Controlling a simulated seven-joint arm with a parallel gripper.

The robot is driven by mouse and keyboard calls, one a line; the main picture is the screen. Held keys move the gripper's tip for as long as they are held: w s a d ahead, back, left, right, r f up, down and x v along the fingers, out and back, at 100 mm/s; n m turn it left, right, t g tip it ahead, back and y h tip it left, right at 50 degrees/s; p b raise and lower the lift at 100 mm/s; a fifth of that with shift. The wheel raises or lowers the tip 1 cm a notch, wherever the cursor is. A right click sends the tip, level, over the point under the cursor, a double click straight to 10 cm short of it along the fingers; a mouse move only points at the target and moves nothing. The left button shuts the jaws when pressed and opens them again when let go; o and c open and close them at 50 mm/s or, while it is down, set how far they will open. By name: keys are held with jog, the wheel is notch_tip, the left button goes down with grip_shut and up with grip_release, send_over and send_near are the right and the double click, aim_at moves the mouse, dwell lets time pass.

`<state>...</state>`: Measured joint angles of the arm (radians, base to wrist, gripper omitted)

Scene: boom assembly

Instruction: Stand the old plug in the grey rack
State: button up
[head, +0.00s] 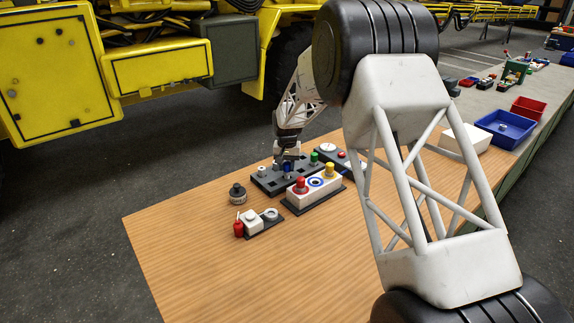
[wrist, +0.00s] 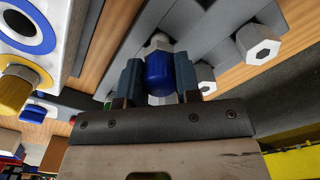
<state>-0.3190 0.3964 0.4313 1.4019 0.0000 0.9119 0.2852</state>
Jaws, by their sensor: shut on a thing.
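My gripper (head: 287,161) is over the dark grey rack (head: 262,185). In the wrist view the two fingers of my gripper (wrist: 160,80) are shut on a plug with a blue body (wrist: 159,72) and a pale hexagonal end (wrist: 158,43). The blue of the plug (head: 287,168) shows below the fingers in the head view. I cannot tell whether its lower end is seated in the rack or just above it. The rack (wrist: 212,30) also shows in the wrist view, with a white hexagonal piece (wrist: 258,45) standing on it beside the held plug.
A white box (head: 314,193) with red and yellow knobs and a blue ring stands close in front of the rack. Blue (head: 505,130) and red bins are at right. The front table is clear.

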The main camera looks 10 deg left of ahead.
jog(key=shift+f, duration=0.65)
jog(key=o, duration=1.1)
jog(key=shift+r, duration=0.1)
jog(key=shift+r, duration=3.45)
